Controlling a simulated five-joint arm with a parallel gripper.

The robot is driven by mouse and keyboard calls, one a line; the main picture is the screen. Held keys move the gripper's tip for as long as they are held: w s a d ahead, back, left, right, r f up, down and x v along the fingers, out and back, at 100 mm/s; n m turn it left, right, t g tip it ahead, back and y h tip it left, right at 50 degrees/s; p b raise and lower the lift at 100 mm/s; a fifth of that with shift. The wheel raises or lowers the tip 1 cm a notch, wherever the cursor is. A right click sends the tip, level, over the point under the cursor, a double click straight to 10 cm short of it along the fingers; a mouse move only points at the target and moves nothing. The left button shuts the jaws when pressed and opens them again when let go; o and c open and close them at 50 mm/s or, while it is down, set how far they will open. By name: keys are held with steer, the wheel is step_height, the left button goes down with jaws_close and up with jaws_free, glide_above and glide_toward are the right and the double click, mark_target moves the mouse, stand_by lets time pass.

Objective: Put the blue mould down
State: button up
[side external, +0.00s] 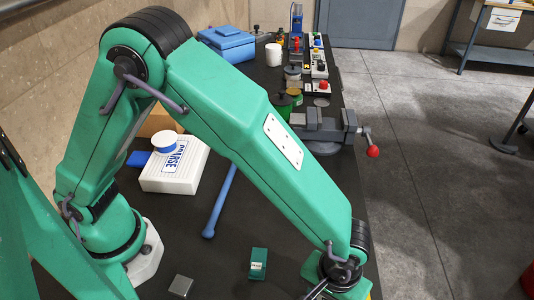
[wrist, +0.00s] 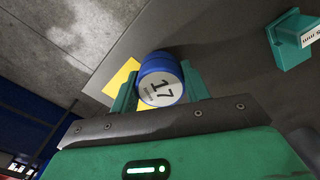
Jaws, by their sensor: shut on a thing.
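The blue mould (wrist: 158,62) is a short blue cylinder with a white end face marked 17. In the wrist view my gripper (wrist: 160,85) is shut on it, with one green finger on each side. A yellow patch (wrist: 121,76) lies on the dark table just left of and behind the mould. I cannot tell whether the mould touches the table. In the side view my wrist is at the bottom right, and the fingers and the mould are out of frame.
A green block with a white label (wrist: 290,38) stands to the right; it also shows in the side view (side external: 258,264). A small grey block (side external: 181,286), a blue bar (side external: 219,202) and a vise (side external: 322,130) are on the table (side external: 215,255). The table edge is close by the gripper.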

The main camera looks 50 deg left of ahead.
steer(key=shift+f, duration=0.25)
steer(key=o, duration=1.1)
steer(key=shift+f, duration=0.1)
step_height(320, 180, up, 12)
steer(key=shift+w+r, duration=0.1)
steer(key=shift+r, duration=0.1)
stand_by(0.5)
